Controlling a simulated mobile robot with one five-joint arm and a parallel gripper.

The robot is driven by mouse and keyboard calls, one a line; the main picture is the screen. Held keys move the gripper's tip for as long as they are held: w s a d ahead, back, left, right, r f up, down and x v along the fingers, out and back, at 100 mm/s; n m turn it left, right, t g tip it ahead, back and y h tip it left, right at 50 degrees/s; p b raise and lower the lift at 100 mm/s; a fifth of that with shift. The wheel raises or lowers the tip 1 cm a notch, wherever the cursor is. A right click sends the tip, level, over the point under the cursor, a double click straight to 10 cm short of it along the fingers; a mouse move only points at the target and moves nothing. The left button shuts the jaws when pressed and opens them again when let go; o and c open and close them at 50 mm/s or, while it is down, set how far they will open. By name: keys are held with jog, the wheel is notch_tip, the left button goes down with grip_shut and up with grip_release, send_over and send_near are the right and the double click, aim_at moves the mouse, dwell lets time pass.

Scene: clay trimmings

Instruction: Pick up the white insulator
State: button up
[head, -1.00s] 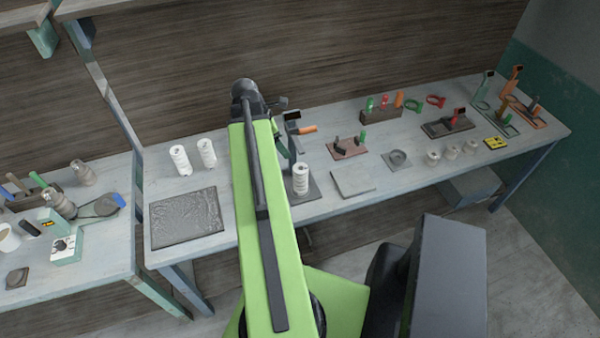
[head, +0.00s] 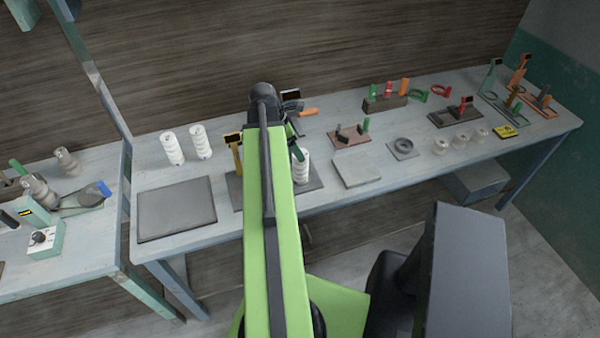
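Several white ribbed insulators show in the head view. Two, a left one (head: 172,148) and a right one (head: 200,141), stand upright together at the back left of the bench. A third white insulator (head: 302,167) stands upright on a dark mat (head: 312,183), just right of my green arm, which partly covers that mat. My gripper (head: 297,148) seems to be the dark piece at the third insulator's top. My arm hides most of it, so I cannot tell whether it touches the insulator or how far its fingers are apart.
A smooth grey slab (head: 176,208) lies left of my arm. A yellow-handled tool (head: 236,150) stands close to the arm's left. A gap separates the left bench.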

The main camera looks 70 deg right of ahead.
aim_at(300, 166)
jog(key=b+x, duration=0.4)
jog(key=x, duration=0.1)
jog(key=shift+s+f+b, duration=0.15)
jog(key=shift+b, duration=0.25)
grip_shut()
